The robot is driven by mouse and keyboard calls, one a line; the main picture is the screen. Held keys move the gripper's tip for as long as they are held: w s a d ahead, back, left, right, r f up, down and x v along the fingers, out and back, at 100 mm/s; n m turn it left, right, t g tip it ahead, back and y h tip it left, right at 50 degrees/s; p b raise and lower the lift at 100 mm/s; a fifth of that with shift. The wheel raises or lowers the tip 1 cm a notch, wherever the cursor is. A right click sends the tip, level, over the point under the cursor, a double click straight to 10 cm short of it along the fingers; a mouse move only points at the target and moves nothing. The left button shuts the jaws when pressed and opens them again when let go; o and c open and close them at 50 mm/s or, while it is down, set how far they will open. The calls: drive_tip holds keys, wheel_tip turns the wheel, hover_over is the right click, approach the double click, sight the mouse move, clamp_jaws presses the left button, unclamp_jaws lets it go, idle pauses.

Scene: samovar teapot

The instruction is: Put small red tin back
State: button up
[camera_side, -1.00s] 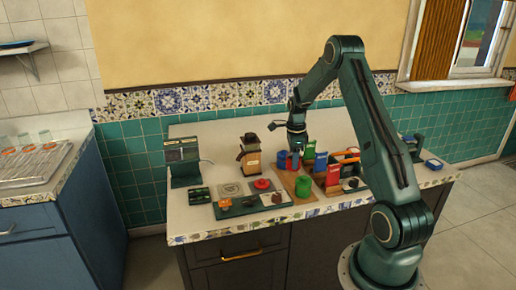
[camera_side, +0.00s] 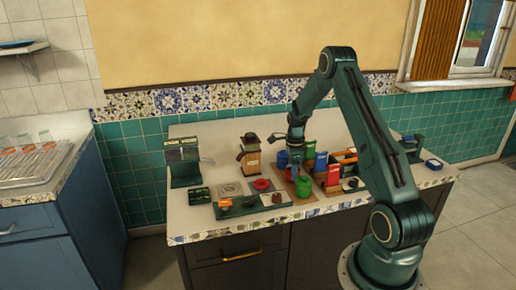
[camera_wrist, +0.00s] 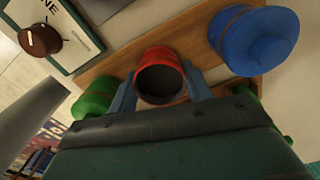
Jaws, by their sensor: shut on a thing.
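The small red tin (camera_wrist: 160,68) is between the two blue fingers of my gripper (camera_wrist: 160,94) in the wrist view. My gripper is shut on it. Its dark round end faces the camera. In the side view my gripper (camera_side: 295,160) is low over the wooden board (camera_side: 312,203), with a bit of the red tin (camera_side: 291,173) showing under it. The board (camera_wrist: 110,62) also lies behind the tin in the wrist view. Whether the tin touches the board cannot be told.
A blue tin (camera_wrist: 250,40) stands close on the right and a green tin (camera_wrist: 98,97) on the left in the wrist view. Upright coloured packets (camera_side: 320,162) stand right of my gripper. A brown-topped canister (camera_side: 250,157) stands to the left.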

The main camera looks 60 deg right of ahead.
drive_tip(key=shift+f, duration=0.1)
drive_tip(key=o, duration=1.1)
wheel_tip(320, 180, up, 12)
drive_tip(key=shift+r, duration=0.15)
idle(0.5)
